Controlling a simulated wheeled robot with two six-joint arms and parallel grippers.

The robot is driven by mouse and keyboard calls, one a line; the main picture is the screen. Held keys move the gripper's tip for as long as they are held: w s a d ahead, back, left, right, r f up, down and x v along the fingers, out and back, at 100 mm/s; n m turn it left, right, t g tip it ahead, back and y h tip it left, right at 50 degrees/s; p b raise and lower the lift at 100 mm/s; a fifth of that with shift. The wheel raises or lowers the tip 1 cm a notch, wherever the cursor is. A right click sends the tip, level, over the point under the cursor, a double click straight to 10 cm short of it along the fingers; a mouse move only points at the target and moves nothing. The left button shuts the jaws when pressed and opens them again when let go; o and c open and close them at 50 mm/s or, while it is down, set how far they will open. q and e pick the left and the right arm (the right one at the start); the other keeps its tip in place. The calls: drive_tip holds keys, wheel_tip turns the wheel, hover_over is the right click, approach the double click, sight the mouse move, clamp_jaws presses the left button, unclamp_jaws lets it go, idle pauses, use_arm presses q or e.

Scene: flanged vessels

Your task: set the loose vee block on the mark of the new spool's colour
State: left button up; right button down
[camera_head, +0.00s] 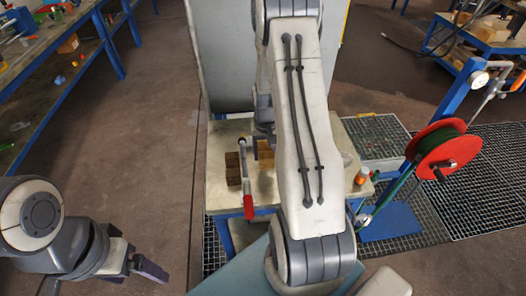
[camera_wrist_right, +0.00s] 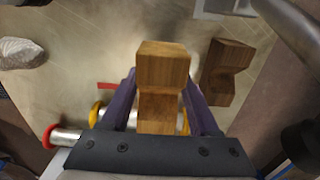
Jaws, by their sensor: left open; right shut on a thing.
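My right gripper (camera_wrist_right: 160,105) is shut on a wooden vee block (camera_wrist_right: 162,65), with a purple finger on each side. A second wooden vee block (camera_wrist_right: 228,72) stands to its right in the right wrist view. A metal piece with a red flange (camera_wrist_right: 48,137) and a yellow ring (camera_wrist_right: 97,110) lies behind the gripper, partly hidden; I cannot tell whether it is the new spool. A thin red strip (camera_wrist_right: 108,85) shows left of the fingers. My left gripper (camera_head: 130,268) is open and empty at lower left in the head view. My right arm hides much of the table.
The worktable (camera_head: 222,198) stands in the middle. A red reel (camera_head: 448,152) stands on a blue post farther right. Blue shelving (camera_head: 62,92) is at the left.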

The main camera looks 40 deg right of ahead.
sight(265, 174)
drive_tip(key=shift+s, duration=0.1)
drive_tip(key=shift+f+b, duration=2)
drive_tip(key=shift+f, duration=1.1)
drive_tip(key=shift+f, duration=0.4)
drive_tip(key=shift+c, duration=0.2)
unclamp_jaws()
drive_tip(key=shift+r, duration=0.1)
